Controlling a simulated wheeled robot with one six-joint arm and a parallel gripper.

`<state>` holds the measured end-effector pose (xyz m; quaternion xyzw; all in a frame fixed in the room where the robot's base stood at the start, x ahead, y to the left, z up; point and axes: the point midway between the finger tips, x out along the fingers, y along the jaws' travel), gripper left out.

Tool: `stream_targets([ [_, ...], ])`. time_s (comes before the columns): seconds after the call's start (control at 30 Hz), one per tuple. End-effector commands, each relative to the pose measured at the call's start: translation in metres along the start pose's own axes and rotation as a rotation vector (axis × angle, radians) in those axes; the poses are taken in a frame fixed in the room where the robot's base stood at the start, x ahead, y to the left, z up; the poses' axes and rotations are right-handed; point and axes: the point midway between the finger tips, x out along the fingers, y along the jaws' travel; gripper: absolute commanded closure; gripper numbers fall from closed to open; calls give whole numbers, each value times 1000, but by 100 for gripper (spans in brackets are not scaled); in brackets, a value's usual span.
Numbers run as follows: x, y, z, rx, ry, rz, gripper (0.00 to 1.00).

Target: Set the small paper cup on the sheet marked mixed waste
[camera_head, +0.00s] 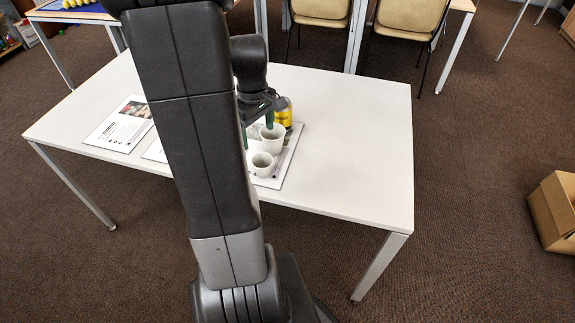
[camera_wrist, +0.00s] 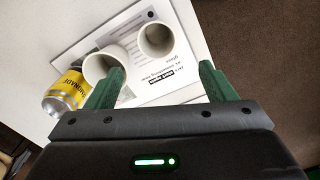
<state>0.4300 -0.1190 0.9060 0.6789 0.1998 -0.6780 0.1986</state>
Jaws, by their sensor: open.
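Two white cups stand upright on the right-hand printed sheet (camera_head: 287,165). The smaller cup (camera_head: 262,164) is at its near part, and it also shows in the wrist view (camera_wrist: 155,40). The larger cup (camera_head: 273,140) is just behind it, at left in the wrist view (camera_wrist: 101,66). This sheet (camera_wrist: 176,80) has a small black label, upside down in the wrist view and hard to read. My gripper (camera_wrist: 160,85) has its green fingers wide apart with nothing between them. One finger partly covers the larger cup in both views; contact is unclear.
A yellow can (camera_head: 284,112) stands behind the larger cup. Another sheet (camera_head: 119,124) lies at the table's left, and a middle sheet (camera_head: 155,150) is mostly hidden by my arm. The right of the white table (camera_head: 350,125) is clear. A cardboard box (camera_head: 553,210) is on the floor.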

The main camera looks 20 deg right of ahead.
Motion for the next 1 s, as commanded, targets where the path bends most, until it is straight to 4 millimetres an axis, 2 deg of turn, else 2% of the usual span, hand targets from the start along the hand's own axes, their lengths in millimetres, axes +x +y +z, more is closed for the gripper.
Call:
stream_targets([
  [0.13,16,0,0,0,-3,-2,23],
  [0.4,68,0,1,0,-4,-3,23],
  [0.73,95,1,2,1,-2,-2,23],
  [1.0,130,5,4,0,-3,-2,23],
])
